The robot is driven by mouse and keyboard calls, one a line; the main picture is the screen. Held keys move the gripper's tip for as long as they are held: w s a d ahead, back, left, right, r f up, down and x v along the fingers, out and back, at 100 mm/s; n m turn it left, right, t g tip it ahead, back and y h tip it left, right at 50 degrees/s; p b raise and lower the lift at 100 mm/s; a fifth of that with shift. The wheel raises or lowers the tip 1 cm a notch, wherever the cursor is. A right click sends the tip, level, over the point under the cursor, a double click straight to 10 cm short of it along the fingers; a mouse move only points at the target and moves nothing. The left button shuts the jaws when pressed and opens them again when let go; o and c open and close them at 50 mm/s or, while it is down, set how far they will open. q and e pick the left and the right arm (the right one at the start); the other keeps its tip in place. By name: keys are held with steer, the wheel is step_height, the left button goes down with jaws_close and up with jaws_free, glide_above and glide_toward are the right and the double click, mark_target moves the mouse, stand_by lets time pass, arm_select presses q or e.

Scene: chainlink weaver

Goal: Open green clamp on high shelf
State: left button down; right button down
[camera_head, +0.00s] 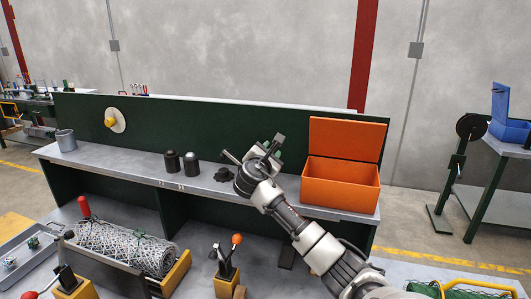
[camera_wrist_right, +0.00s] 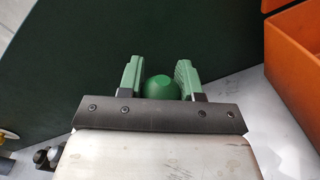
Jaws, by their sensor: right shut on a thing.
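My right arm reaches over the raised shelf (camera_head: 120,161) in the head view, with its gripper (camera_head: 262,152) low over the shelf, left of the orange box. In the right wrist view, a rounded green part, seemingly of the green clamp (camera_wrist_right: 160,88), sits between the two green fingers of my right gripper (camera_wrist_right: 159,68). The fingers are shut on it. The rest of the clamp is hidden by the gripper and the wrist in both views, so I cannot tell whether the clamp is open. My left gripper is not in view.
An open orange box (camera_head: 340,186) stands close to the right of my gripper. Two dark cylinders (camera_head: 181,162), a small dark object (camera_head: 223,174) and a grey cup (camera_head: 66,140) stand left. A green back panel (camera_head: 220,127) rises behind. A wire-mesh roll (camera_head: 125,247) lies below.

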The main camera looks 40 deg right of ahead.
steer(key=shift+s+d+f+m+b, duration=0.1)
steer(key=shift+s+f+m+b, duration=0.2)
steer(key=shift+f+m, duration=0.3)
steer(key=c, duration=0.8)
jaws_free()
steer(key=shift+r, duration=0.1)
steer(key=shift+o, duration=0.2)
steer(key=b+v, duration=0.2)
steer(key=v, duration=0.8)
steer(key=shift+s+a+b, duration=0.15)
steer(key=shift+a+b, duration=0.15)
steer(key=shift+b, duration=0.05)
